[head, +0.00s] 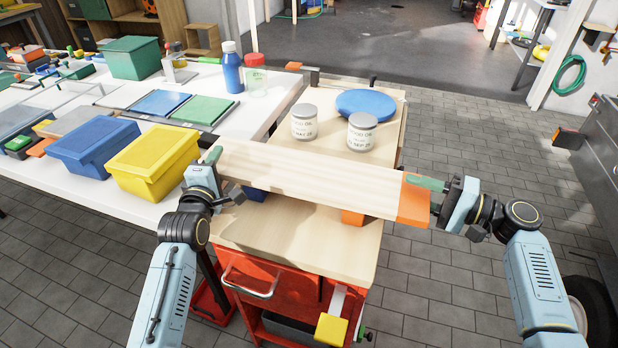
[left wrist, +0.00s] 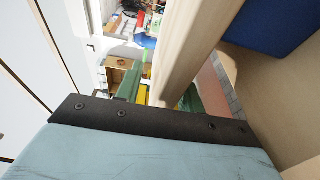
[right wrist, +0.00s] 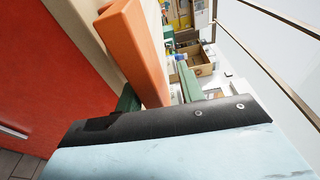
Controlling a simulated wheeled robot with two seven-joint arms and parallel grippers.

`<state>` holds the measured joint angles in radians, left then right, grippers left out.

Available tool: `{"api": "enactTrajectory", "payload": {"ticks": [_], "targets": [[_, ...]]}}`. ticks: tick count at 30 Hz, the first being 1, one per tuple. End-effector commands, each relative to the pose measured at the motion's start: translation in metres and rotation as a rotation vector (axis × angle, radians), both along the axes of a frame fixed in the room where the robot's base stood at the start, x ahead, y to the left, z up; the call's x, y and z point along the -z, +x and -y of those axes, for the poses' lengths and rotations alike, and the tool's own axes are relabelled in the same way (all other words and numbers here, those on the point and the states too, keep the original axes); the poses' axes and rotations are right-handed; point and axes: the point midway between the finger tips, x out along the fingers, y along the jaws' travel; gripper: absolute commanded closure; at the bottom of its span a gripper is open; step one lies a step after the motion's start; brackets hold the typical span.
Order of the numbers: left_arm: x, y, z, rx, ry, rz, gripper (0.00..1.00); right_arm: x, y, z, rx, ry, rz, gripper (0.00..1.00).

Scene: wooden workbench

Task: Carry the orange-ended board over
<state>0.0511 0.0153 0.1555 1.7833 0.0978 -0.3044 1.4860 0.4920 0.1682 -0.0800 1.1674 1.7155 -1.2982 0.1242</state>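The long pale wooden board (head: 300,178) lies crosswise above the near part of the wooden bench, its orange end (head: 413,202) at the right. An orange block (head: 352,217) and a blue block (head: 254,194) show beneath it. My left gripper (head: 214,168) is at the plain end; its green fingers stand either side of the board (left wrist: 185,60), with a gap on one side. My right gripper (head: 433,194) is at the orange end; its fingers straddle the orange part (right wrist: 140,50), also with a gap on one side. Both look open. Whether the board touches the blocks is unclear.
Two labelled cans (head: 304,122) (head: 361,133) and a blue disc (head: 365,104) stand on the bench behind the board. A white table (head: 110,182) at the left holds a yellow bin (head: 152,160), a blue bin (head: 93,147) and bottles.

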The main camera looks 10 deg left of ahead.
Motion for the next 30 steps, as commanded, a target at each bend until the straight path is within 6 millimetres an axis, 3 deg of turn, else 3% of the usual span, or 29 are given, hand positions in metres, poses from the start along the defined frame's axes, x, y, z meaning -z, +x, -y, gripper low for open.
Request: {"api": "enactTrajectory", "payload": {"ticks": [8, 21, 30], "targets": [[0.001, -0.008, 0.002, 0.001, -0.001, -0.002, 0.62, 0.0, 0.0, -0.001, -0.001, 0.0, 0.0, 0.62], [-0.002, -0.09, 0.012, 0.0, -0.001, -0.003, 0.62, 0.0, 0.0, -0.001, -0.002, 0.0, 0.0, 0.62], [-0.004, -0.118, 0.015, 0.0, 0.0, 0.0, 0.62, 0.0, -0.001, 0.0, -0.001, 0.0, 0.0, 0.62]]}}
